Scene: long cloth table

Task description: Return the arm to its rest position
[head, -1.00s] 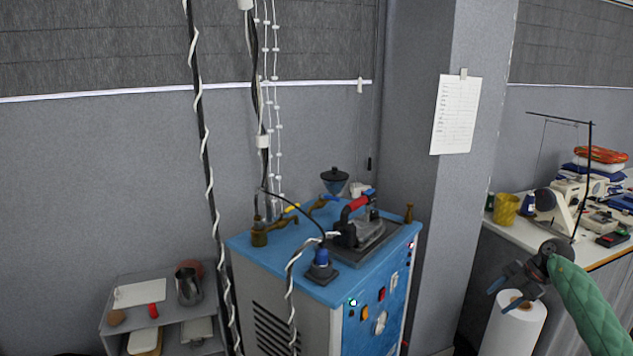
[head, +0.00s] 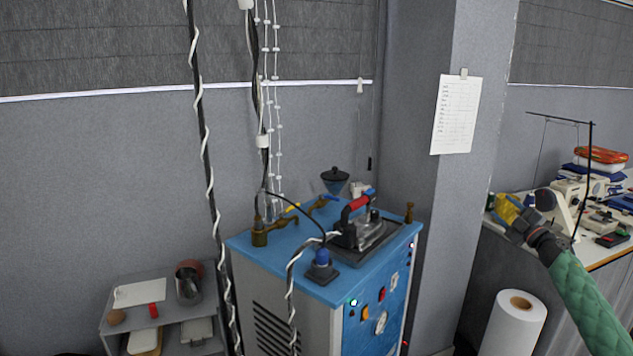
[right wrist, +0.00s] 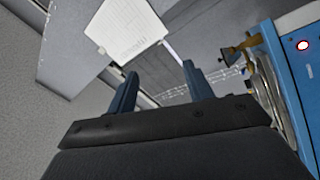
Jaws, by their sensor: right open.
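My right gripper (head: 507,214) shows at the right of the head view, at the end of my green-sleeved arm. It is raised in front of the table edge and overlaps a yellow cup (head: 503,206) in the picture; I cannot tell that they touch. In the right wrist view its two blue fingers (right wrist: 158,88) stand apart with nothing between them. My left gripper is not in view.
A blue-topped steam station (head: 290,262) with an iron (head: 362,230) stands in the middle. A white roll (head: 515,322) stands below my right gripper. The table (head: 608,258) at right holds a sewing machine. A grey shelf (head: 205,318) stands at lower left.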

